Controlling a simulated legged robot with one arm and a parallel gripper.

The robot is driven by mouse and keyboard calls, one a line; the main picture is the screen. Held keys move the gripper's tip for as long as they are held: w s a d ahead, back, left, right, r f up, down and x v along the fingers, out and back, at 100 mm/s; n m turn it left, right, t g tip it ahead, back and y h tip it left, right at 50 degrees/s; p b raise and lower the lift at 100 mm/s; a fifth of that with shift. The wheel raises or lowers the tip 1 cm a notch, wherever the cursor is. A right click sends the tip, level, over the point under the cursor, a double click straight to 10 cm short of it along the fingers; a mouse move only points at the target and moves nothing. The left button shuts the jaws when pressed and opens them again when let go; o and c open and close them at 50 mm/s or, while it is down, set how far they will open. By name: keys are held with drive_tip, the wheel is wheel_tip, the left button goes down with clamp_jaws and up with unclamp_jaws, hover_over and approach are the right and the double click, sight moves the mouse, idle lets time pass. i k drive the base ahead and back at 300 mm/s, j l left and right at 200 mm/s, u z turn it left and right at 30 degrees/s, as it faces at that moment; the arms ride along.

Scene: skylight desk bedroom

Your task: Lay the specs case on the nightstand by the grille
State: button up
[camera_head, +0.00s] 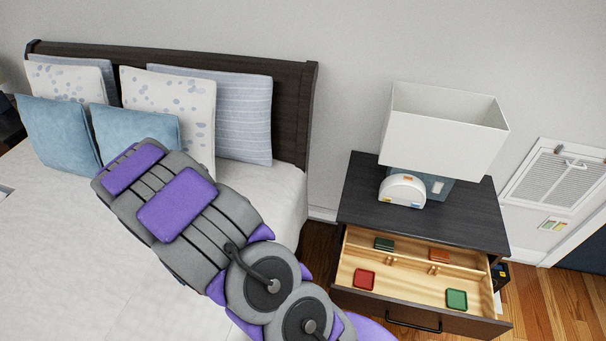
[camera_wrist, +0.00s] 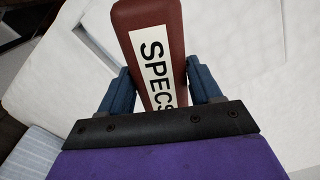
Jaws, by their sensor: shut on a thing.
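The specs case (camera_wrist: 153,20) is dark red with a white label reading "SPECS". It is seen in the wrist view between the two blue fingers of my gripper (camera_wrist: 161,82), which is shut on it. Its lower end is hidden behind the gripper's black plate. Neither the case nor my gripper can be made out in the head view. The dark nightstand (camera_head: 357,205) stands right of the bed, with its drawer open. The white wall grille (camera_head: 555,178) is to the right of the nightstand.
A lamp with a white shade (camera_head: 440,130) and a small white rounded device (camera_head: 402,190) stand on the nightstand. The open drawer (camera_head: 400,282) holds red and green items. The bed (camera_head: 60,250) with pillows fills the left. The nightstand top's front right looks clear.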

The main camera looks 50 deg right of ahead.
sight(467, 223)
drive_tip(key=l+z, duration=0.1)
drive_tip(key=z, duration=0.3)
drive_tip(key=k+l+z, duration=0.1)
drive_tip(key=z, duration=0.3)
drive_tip(key=l+z, duration=0.1)
drive_tip(key=z, duration=0.3)
drive_tip(key=l+z, duration=0.1)
drive_tip(key=z, duration=0.3)
drive_tip(key=l+z, duration=0.25)
drive_tip(key=l, duration=0.15)
drive_tip(key=i+l+z, duration=0.2)
drive_tip(key=l, duration=0.25)
drive_tip(key=l+z, duration=0.25)
drive_tip(key=l, duration=0.15)
drive_tip(key=i+l+z, duration=0.1)
drive_tip(key=l+z, duration=0.15)
drive_tip(key=l, duration=0.15)
drive_tip(key=i+l+z, duration=0.25)
drive_tip(key=i+l, duration=0.15)
drive_tip(key=l, duration=0.25)
drive_tip(key=i+l, duration=0.1)
drive_tip(key=l, duration=0.3)
